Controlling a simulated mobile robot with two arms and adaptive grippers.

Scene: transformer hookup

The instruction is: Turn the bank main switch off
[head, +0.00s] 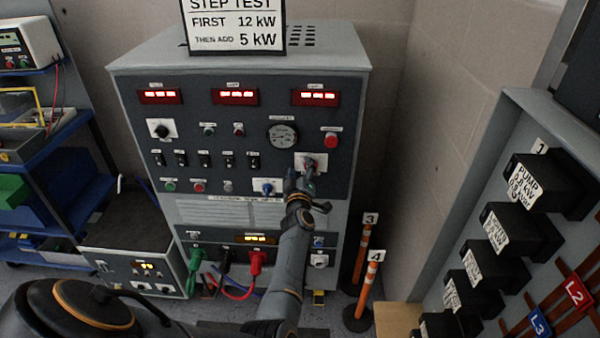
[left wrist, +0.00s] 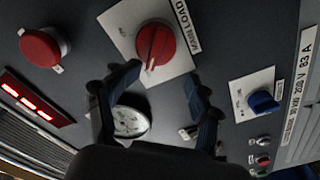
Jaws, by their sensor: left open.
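The bank main switch is a red rotary knob (left wrist: 155,46) on a white plate marked MAIN LOAD in the left wrist view. It also shows in the head view as a small red knob (head: 311,163) at the right of the grey load bank panel (head: 237,108), partly hidden by my gripper. My left gripper (head: 303,180) is just in front of the panel by this knob. In the left wrist view its two fingers (left wrist: 162,82) are spread apart and empty, with the knob ahead of them and apart from them. My right gripper is not in view.
A red push button (left wrist: 42,47), a round gauge (left wrist: 130,121) and a blue knob (left wrist: 263,101) lie close around the switch. Red, green and black plugs (head: 256,260) sit low on the bank. Orange posts (head: 367,283) stand to its right.

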